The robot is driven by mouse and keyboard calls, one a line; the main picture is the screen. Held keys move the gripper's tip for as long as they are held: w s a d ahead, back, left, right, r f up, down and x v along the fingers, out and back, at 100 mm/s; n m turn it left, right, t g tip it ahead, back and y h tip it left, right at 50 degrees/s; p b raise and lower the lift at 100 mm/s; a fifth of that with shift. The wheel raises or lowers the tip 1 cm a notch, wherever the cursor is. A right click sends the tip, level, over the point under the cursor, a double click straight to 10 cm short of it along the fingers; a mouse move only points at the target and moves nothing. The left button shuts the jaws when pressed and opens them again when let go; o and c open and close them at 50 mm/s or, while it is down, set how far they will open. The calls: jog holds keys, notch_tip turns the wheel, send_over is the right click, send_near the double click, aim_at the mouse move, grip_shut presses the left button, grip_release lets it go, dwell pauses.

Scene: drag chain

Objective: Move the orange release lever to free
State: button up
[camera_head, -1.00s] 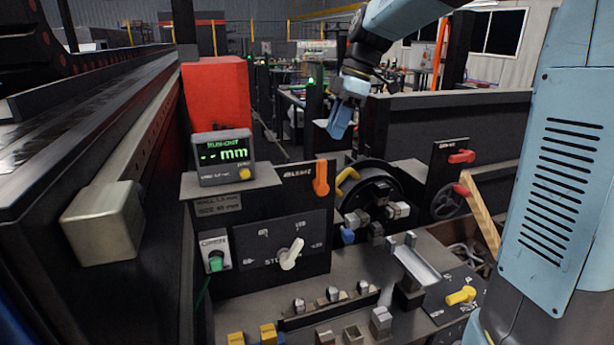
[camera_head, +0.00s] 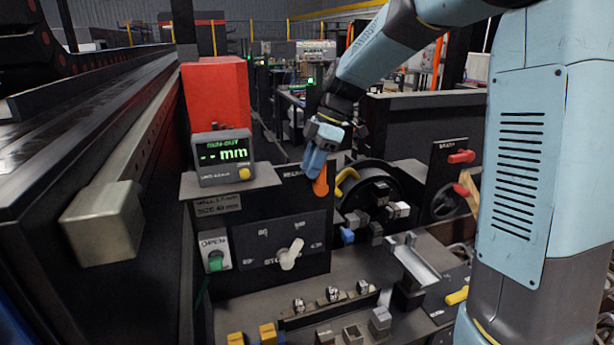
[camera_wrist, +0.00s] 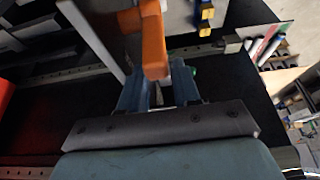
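The orange release lever (camera_head: 321,184) stands at the top right of the black panel, under its label. Its upper part is hidden behind my gripper in the head view. My gripper (camera_head: 314,168) points down at the lever. In the wrist view the lever (camera_wrist: 153,45) lies between and just beyond the two blue fingertips (camera_wrist: 158,80). The fingers stand apart with a gap between them, so the gripper looks open. I cannot tell whether either finger touches the lever.
A white selector knob (camera_head: 291,254) and green switch (camera_head: 215,260) sit below. A black reel with a yellow lever (camera_head: 346,181) is close on the right.

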jog(key=shift+x, duration=1.65)
jog(key=shift+c, duration=0.3)
jog(key=shift+r, duration=0.1)
grip_shut()
